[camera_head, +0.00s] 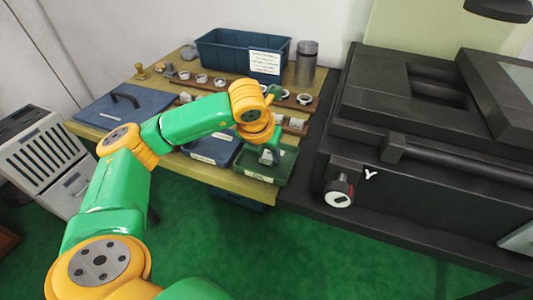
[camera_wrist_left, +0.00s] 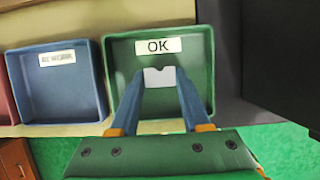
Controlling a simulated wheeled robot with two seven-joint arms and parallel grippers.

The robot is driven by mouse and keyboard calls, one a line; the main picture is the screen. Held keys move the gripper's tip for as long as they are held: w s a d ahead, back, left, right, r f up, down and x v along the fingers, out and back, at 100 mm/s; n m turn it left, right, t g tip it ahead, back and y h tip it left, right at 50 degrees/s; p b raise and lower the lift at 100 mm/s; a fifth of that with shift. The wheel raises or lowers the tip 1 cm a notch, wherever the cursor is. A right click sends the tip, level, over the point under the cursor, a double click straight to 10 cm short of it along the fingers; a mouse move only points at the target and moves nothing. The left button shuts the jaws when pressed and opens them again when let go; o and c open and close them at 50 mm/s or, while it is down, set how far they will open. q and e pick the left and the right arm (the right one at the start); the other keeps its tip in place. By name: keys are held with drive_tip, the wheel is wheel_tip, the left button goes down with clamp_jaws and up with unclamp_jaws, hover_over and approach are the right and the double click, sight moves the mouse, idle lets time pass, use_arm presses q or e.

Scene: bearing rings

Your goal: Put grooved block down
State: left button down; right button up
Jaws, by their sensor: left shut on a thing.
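The grooved block (camera_wrist_left: 160,77) is a small pale grey piece with a notch in its edge. In the left wrist view it sits between the fingertips of my left gripper (camera_wrist_left: 160,82), which is shut on it. The gripper and block are over the green tray (camera_wrist_left: 204,50) labelled OK. I cannot tell whether the block touches the tray floor. In the head view my left gripper (camera_head: 268,153) reaches down at the green tray (camera_head: 277,177), and the block is hard to make out there. My right gripper is not in view.
A blue tray (camera_wrist_left: 100,95) labelled REWORK stands left of the green tray. Behind are wooden racks with several rings (camera_head: 201,78), a blue bin (camera_head: 225,45) and a metal cylinder (camera_head: 307,65). A large black machine (camera_head: 430,160) stands right.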

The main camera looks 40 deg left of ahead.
use_arm(q)
drive_tip(key=shift+f, duration=0.15)
drive_tip(key=shift+c, duration=1.8)
unclamp_jaws()
drive_tip(key=shift+r, duration=0.3)
drive_tip(key=p+v, duration=0.2)
drive_tip(key=v, duration=0.9)
drive_tip(key=shift+s+r, duration=0.2)
drive_tip(key=shift+r, duration=0.2)
